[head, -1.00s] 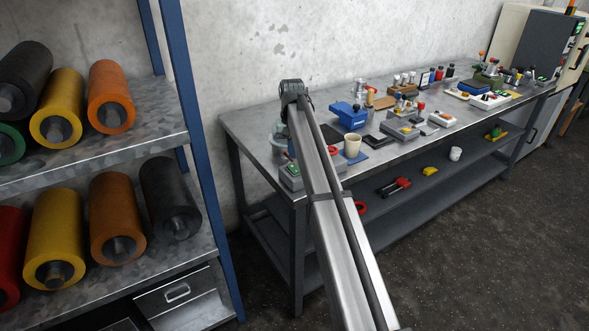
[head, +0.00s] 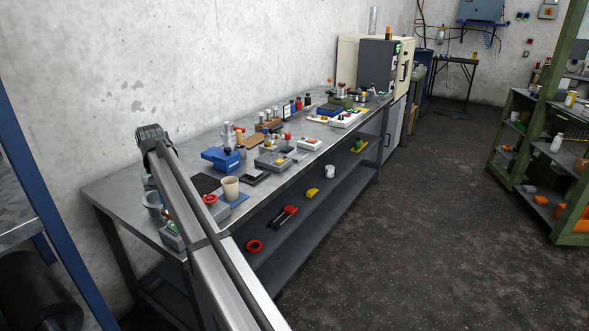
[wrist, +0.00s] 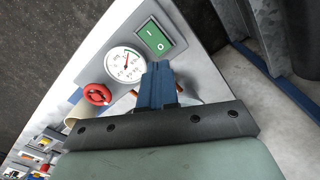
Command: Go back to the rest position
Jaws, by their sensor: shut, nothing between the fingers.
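My gripper (wrist: 158,72) shows in the wrist view as blue fingers pressed together with nothing between them. They point at a pale surface with a round white gauge (wrist: 126,64), a green switch (wrist: 153,39) and a red knob (wrist: 97,94). The fingertips overlap the gauge's edge in the picture; I cannot tell how far apart they are. In the head view my arm rises from the bottom to a dark joint over the near left end of the workbench (head: 115,190). The gripper itself is not clearly seen there.
The bench carries a beige cup (head: 230,187), a blue vise-like item (head: 221,158) and several small tools. A blue-posted rack (head: 50,190) with a dark drum (head: 38,290) stands at left. A green shelf (head: 540,150) is at right. The floor (head: 420,210) between is clear.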

